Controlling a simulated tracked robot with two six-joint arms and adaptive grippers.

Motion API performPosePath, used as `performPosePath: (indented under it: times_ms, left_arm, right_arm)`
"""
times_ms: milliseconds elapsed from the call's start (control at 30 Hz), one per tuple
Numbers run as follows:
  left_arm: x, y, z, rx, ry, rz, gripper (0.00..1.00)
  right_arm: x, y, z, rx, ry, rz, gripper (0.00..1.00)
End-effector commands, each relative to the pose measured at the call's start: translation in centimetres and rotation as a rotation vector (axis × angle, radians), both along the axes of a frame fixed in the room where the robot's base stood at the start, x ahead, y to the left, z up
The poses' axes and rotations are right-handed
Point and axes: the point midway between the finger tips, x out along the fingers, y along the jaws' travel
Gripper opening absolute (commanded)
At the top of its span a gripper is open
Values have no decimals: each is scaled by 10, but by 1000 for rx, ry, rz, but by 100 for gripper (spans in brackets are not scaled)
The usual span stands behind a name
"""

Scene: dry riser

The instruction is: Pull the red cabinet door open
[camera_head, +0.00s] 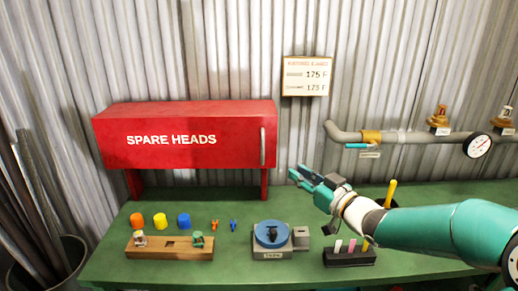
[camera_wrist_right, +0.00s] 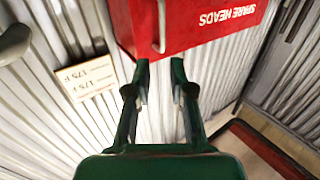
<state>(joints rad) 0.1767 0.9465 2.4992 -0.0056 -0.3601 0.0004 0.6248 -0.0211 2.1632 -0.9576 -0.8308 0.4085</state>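The red cabinet (camera_head: 190,155) marked SPARE HEADS stands on red legs at the back left of the green bench, and its door looks shut. A pale upright bar handle (camera_head: 263,146) is at the door's right end. My right gripper (camera_head: 297,176) is to the right of the handle and lower in the head view, apart from it. In the right wrist view my right gripper (camera_wrist_right: 160,78) is open, with only bare wall between its fingers. There the handle (camera_wrist_right: 162,26) is just beyond the fingertips, on the cabinet (camera_wrist_right: 205,27). My left gripper is out of view.
The green bench (camera_head: 200,272) holds coloured caps, a wooden block (camera_head: 170,253), a blue round fixture (camera_head: 271,234) and a dark rack (camera_head: 348,257). A grey pipe (camera_head: 410,137) with a gauge (camera_head: 478,146) runs along the wall. A sign (camera_head: 306,76) hangs right of the cabinet.

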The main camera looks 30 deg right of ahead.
Motion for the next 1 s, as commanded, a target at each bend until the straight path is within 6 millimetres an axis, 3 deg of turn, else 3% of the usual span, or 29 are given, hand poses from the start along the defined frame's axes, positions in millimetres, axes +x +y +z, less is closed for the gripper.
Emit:
performPosePath:
  times_ms: [600, 800, 1000]
  left_arm:
    - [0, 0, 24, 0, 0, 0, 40]
    - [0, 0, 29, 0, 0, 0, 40]
    - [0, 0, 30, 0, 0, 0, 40]
  right_arm:
    - [130, 14, 1, 1, 2, 19, 22]
    - [155, 15, 0, 1, 2, 17, 22]
    - [162, 15, -1, 1, 1, 18, 22]
